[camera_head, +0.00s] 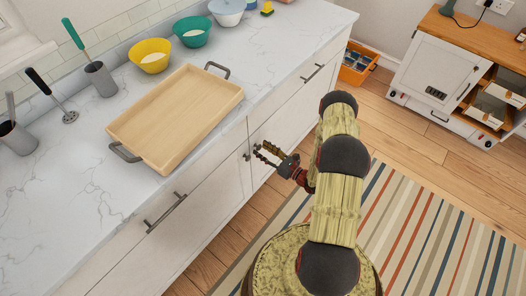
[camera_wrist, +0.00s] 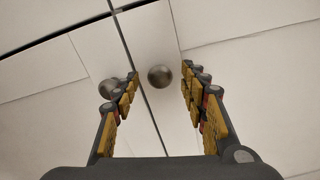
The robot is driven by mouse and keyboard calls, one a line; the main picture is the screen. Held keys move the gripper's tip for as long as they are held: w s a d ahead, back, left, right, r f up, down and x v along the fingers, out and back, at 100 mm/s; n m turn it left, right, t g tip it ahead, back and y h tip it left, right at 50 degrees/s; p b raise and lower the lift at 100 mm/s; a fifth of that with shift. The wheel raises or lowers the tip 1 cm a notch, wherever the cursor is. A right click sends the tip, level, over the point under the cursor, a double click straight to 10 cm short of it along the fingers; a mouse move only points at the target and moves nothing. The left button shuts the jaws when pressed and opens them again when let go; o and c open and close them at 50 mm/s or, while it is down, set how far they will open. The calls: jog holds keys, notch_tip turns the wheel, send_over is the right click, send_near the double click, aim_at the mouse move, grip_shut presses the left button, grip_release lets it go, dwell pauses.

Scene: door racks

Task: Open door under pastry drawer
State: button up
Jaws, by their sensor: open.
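Two white cabinet doors meet at a narrow seam in the wrist view: a left door (camera_wrist: 40,95) and a right door (camera_wrist: 225,70). Both look shut. The right door has a round metal knob (camera_wrist: 160,77), which shows between my open fingers. The left door's knob (camera_wrist: 107,88) is partly behind my left finger. My gripper (camera_wrist: 160,90) is open, with a finger on each side of the right knob; contact cannot be told. In the head view my gripper (camera_head: 262,152) is at the cabinet front, below the drawers. Drawers with bar handles (camera_head: 166,212) (camera_head: 313,73) look closed; which holds pastry is not visible.
A wooden tray (camera_head: 180,115) lies on the marble counter (camera_head: 60,215), near a yellow bowl (camera_head: 150,55) and a green bowl (camera_head: 192,31). A striped rug (camera_head: 430,235) covers the floor at right. An orange crate (camera_head: 356,65) stands beyond the cabinet's far end.

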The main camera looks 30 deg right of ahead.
jog(key=shift+w, duration=0.1)
jog(key=shift+c, duration=1)
grip_shut()
